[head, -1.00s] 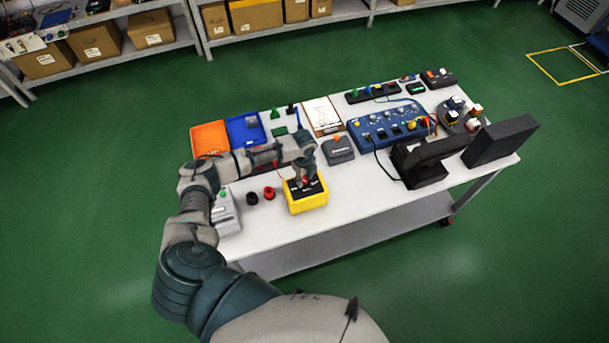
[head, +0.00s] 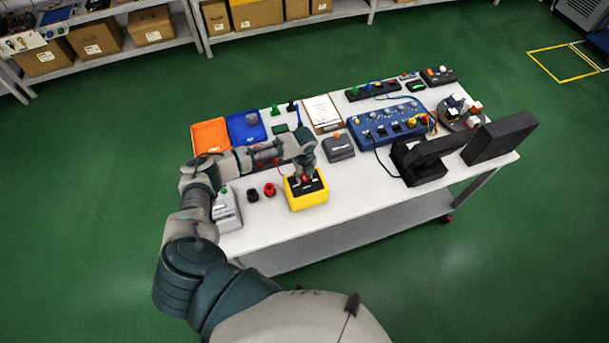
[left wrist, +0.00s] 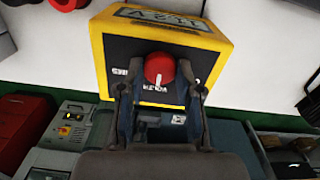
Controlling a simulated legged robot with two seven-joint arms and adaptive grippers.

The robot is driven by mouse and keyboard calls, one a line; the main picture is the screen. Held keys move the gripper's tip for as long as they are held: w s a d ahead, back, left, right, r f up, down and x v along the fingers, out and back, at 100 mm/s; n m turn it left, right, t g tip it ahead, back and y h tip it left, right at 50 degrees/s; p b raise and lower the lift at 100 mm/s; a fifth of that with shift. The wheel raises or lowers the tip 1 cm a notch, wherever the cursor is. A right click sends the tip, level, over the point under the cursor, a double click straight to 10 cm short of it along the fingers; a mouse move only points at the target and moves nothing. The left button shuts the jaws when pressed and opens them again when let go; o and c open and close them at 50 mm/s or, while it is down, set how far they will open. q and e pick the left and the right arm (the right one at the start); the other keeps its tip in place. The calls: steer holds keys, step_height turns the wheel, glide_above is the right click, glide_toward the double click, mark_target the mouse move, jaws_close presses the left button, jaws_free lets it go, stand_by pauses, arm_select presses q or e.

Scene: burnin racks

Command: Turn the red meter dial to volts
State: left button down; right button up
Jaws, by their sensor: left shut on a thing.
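The yellow meter (head: 308,201) stands near the table's front edge, with a black face and a display. Its red dial (left wrist: 159,70) shows in the left wrist view, its white pointer mark aimed toward the lower edge of the face. Labels lie beside and below the dial; they are too small and upside down to read surely. My left gripper (head: 305,178) reaches down over the meter. In the left wrist view its two fingers (left wrist: 160,82) are shut on the dial from either side. My right gripper is in neither view.
A black and a red round part (head: 269,189) lie left of the meter, by a grey box (head: 226,211). A grey box with an orange knob (head: 338,148) stands behind right. A black clamp-like device (head: 420,165) stands right.

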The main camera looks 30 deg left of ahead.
mark_target(303, 175)
arm_select(q)
steer(key=shift+w+a+r, duration=0.1)
steer(key=shift+w+a, duration=0.05)
steer(key=c, duration=1)
jaws_free()
steer(key=shift+o, duration=1.2)
steer(key=shift+w+a+f, duration=0.1)
steer(key=shift+f, duration=0.1)
step_height(303, 175, up, 12)
steer(key=shift+a, duration=0.1)
